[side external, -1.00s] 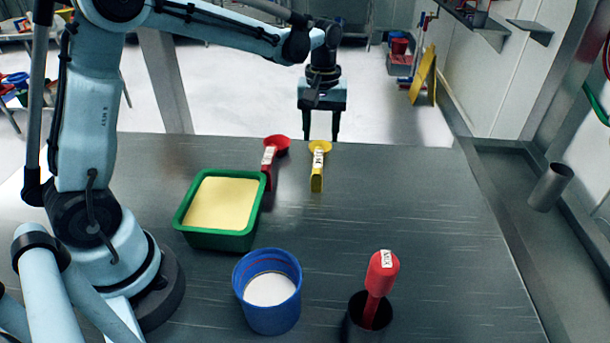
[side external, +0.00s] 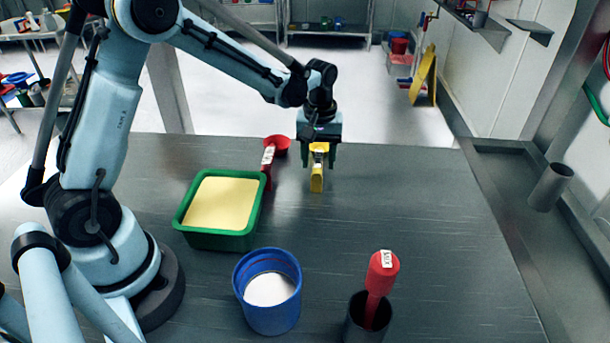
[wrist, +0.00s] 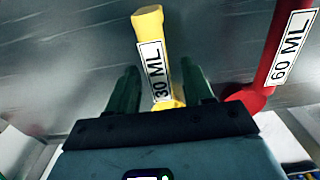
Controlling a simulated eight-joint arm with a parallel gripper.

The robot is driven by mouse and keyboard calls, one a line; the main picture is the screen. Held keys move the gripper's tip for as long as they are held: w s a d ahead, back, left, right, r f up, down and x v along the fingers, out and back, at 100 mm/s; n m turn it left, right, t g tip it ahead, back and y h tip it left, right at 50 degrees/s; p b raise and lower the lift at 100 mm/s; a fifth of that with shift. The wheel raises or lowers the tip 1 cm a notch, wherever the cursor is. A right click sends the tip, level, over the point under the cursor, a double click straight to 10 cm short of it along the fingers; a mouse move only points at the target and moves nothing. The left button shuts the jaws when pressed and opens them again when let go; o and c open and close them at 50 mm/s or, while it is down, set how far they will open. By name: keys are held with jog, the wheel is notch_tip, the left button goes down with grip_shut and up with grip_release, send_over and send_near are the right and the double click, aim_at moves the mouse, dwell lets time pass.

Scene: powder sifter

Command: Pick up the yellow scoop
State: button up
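The yellow scoop (side external: 317,176) lies on the metal table near its far edge. In the wrist view the yellow scoop (wrist: 151,40) carries a "30 ML" label and points away from my gripper. My gripper (side external: 318,160) is down over the scoop's far end. In the wrist view the two green fingers of my gripper (wrist: 160,85) are open, one on each side of the scoop, with gaps between them and it. The scoop's bowl is mostly hidden behind the gripper body.
A red scoop (side external: 268,165), labelled "60 ML" in the wrist view (wrist: 280,60), lies close beside the yellow one. A green tub (side external: 218,240) of yellow powder, a blue container (side external: 268,310) and a red-handled tool (side external: 380,275) in a dark cup stand nearer. The table's right side is clear.

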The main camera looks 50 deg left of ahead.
aim_at(318, 156)
grip_shut()
jog(key=shift+r, duration=0.15)
jog(key=shift+r, duration=0.55)
notch_tip(318, 156, up, 3)
jog(key=shift+f, duration=0.2)
jog(key=s+d+r, duration=0.5)
jog(key=d+r, duration=0.2)
jog(key=d, duration=0.3)
jog(key=shift+d, duration=0.3)
